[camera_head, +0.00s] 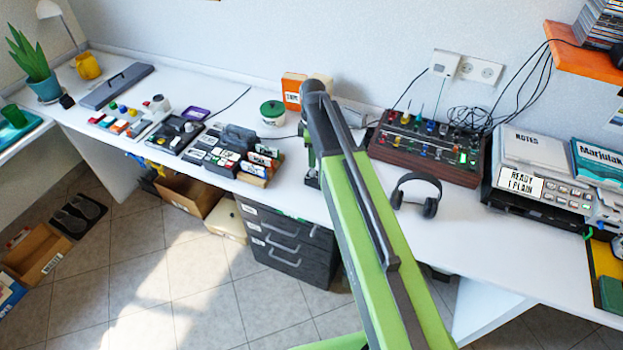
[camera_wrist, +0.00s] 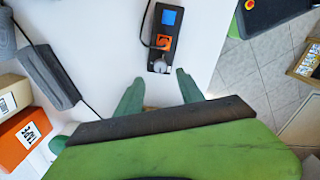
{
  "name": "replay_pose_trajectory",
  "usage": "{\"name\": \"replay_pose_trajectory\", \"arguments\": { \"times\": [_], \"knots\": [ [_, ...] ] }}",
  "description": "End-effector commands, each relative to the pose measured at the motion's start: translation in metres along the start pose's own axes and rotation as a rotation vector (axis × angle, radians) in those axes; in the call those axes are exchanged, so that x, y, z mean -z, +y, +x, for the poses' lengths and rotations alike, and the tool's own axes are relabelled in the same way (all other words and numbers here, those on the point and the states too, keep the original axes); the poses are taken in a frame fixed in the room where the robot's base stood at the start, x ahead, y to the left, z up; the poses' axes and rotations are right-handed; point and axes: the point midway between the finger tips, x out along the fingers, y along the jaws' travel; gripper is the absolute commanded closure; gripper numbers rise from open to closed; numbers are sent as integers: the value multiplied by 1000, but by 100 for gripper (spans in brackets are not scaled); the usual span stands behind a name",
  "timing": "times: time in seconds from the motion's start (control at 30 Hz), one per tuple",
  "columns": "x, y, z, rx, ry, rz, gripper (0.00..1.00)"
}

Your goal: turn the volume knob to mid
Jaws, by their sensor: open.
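A narrow dark control box (camera_wrist: 166,30) lies on the white desk at the upper middle of the wrist view. It carries a blue square, an orange part and a round pale grey knob (camera_wrist: 160,66) at its near end. I cannot read any label, so I cannot tell for sure that this is the volume knob. My gripper (camera_wrist: 159,77) is open, its two green fingers on either side of the knob's near end in the picture. I cannot tell their height above it, and no contact shows. In the head view my arm mostly hides the gripper and the box.
An orange box (camera_head: 292,92) stands behind the arm by the wall, also at lower left in the wrist view (camera_wrist: 22,136). A mixer with many knobs (camera_head: 425,150) and headphones (camera_head: 416,194) are to the right. Label blocks (camera_head: 228,150) stand left. A black cable reaches the control box.

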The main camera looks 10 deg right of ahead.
Motion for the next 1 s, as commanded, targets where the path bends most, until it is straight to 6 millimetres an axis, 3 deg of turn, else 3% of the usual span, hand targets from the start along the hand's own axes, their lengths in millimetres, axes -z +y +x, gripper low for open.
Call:
{"name": "replay_pose_trajectory", "arguments": {
  "times": [0.03,0.3,0.63,1.0],
  "knots": [
    [0,0,22,0,0,0,55],
    [1,0,67,0,0,-1,55],
    [1,0,68,0,0,-1,55],
    [2,0,68,0,0,-2,100]
  ]
}}
